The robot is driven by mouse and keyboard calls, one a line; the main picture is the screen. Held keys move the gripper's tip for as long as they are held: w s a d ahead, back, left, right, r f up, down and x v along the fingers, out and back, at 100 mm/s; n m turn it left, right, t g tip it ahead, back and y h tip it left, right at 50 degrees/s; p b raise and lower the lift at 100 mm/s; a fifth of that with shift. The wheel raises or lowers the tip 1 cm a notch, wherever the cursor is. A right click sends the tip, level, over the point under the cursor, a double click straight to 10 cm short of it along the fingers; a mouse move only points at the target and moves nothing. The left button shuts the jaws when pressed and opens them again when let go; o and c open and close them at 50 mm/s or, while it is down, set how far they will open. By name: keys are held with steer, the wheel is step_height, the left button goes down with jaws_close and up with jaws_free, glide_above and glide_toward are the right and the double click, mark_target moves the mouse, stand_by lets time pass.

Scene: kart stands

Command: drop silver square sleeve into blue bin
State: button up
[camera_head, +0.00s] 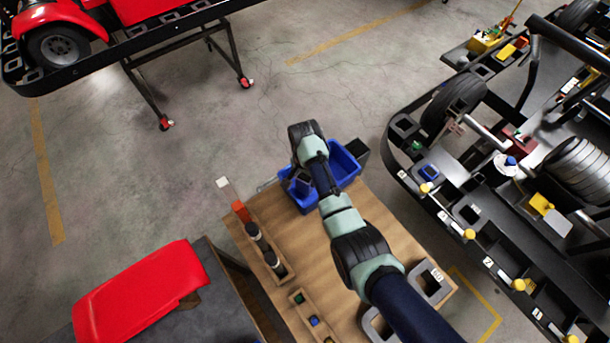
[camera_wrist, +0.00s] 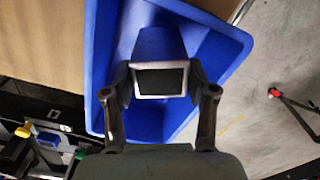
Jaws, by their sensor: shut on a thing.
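The silver square sleeve (camera_wrist: 160,97) is between the fingers of my gripper (camera_wrist: 160,82) in the wrist view. Its square silver rim and dark opening face the camera. The gripper is shut on it, one finger on each side. The blue bin (camera_wrist: 222,50) lies beyond the sleeve and surrounds it in that view. In the head view the blue bin (camera_head: 346,166) is at the far end of the wooden table, with my arm reaching over it. My arm hides part of the bin, and the fingers and sleeve are not clear there.
A black kart stand (camera_head: 400,155) with many parts is to the right. A red panel (camera_head: 140,290) lies front left.

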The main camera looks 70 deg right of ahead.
steer(key=shift+f, duration=0.35)
steer(key=o, duration=1.3)
step_height(320, 180, up, 13)
steer(key=shift+r+p, duration=0.1)
steer(key=shift+p, duration=0.65)
